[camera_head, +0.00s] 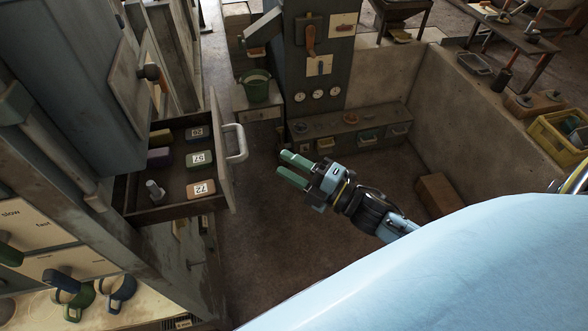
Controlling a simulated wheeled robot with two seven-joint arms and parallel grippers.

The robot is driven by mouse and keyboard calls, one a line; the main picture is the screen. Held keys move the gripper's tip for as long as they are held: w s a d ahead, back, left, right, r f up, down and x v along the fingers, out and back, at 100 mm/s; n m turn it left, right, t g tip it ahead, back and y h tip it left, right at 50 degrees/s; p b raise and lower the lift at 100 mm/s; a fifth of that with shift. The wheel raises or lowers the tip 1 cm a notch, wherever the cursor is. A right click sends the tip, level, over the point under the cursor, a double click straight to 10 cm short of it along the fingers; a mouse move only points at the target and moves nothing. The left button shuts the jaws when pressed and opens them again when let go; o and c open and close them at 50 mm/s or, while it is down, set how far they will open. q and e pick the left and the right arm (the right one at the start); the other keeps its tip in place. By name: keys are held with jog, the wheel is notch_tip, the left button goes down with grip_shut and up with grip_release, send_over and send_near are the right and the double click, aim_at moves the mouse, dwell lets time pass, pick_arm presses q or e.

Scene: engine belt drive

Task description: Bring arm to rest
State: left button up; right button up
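My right gripper (287,166) is in the middle of the head view, its arm coming in from the lower right. Its two green fingers are apart, with nothing between them. It points left over the floor, to the right of the open drawer's handle and apart from it in the picture. My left gripper is not in view.
An open drawer (218,172) with numbered blocks juts out at left. A control panel (319,60) with gauges stands behind, beside a green bucket (257,86). A low wall (480,130) and brown box (438,195) are at right. The floor between is clear.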

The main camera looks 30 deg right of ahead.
jog(key=shift+s+d, duration=0.2)
jog(key=shift+s, duration=0.2)
jog(key=shift+f, duration=0.1)
jog(key=s+d+f+m+g+h+b, duration=0.2)
jog(key=s+f+m+h, duration=0.15)
jog(key=f, duration=0.75)
jog(key=s+d+f+m+g+h+b, duration=0.2)
jog(key=f+m, duration=0.2)
jog(key=f, duration=0.8)
jog(key=s+d+f+m+g+h+b, duration=0.1)
jog(key=s+d+f+m+g+h, duration=0.2)
jog(key=f, duration=0.8)
jog(key=s+a+f+m+g+b, duration=0.1)
jog(key=s+f+m+g, duration=0.2)
jog(key=s+f, duration=0.4)
jog(key=s+a+f+m+g+b, duration=0.1)
jog(key=s+f+m+g+b, duration=0.1)
jog(key=s+f, duration=0.5)
jog(key=s+a+f+m+g+h+b, duration=0.1)
jog(key=s+f+m+g, duration=0.3)
jog(key=s, duration=0.9)
notch_tip(320, 180, down, 3)
jog(key=shift+s+a+f+b, duration=0.15)
jog(key=shift+s+a+b, duration=0.25)
jog(key=shift+a, duration=0.2)
